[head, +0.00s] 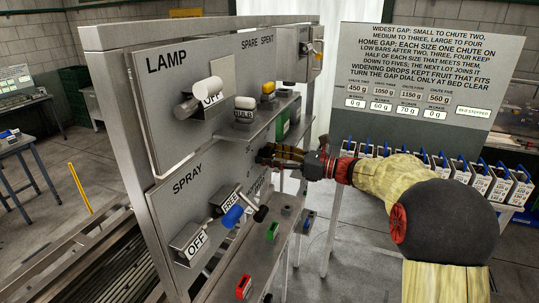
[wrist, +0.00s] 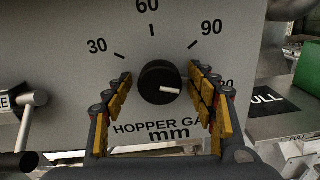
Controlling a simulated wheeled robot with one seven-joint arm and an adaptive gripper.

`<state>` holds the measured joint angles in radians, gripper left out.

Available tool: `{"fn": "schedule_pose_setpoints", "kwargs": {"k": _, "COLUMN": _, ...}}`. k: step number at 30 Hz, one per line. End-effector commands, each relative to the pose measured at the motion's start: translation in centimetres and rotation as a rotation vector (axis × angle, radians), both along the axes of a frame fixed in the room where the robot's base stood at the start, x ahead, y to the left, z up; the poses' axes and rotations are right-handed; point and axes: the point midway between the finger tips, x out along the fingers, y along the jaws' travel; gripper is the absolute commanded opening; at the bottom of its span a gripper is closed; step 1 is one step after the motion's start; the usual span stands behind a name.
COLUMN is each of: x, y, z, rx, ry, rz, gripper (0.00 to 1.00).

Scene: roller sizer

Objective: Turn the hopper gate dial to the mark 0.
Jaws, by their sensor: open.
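The hopper gate dial (wrist: 158,78) is a round black knob on the grey panel. Its white pointer line points right and slightly down, toward a partly hidden number ending in 20. My gripper (wrist: 161,88) is open, with yellow-padded fingers on either side of the dial. I cannot tell whether they touch it.
A shelf (head: 262,122) with small blocks juts out above my gripper. Several crates (head: 475,178) stand in a row at right, below a sign board (head: 420,130).

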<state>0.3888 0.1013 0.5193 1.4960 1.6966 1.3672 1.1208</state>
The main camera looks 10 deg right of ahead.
Motion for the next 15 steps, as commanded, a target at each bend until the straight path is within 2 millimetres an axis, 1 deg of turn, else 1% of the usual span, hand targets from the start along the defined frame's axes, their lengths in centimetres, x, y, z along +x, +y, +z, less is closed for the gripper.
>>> {"fn": "schedule_pose_setpoints", "kwargs": {"k": 6, "x": 0.04, "y": 0.01, "z": -0.03, "rx": 0.0, "ry": 0.0, "rz": -0.001, "gripper": 0.57}}
{"fn": "schedule_pose_setpoints", "kwargs": {"k": 15, "x": 0.03, "y": 0.01, "z": -0.02, "rx": 0.0, "ry": 0.0, "rz": -0.001, "gripper": 0.4}}
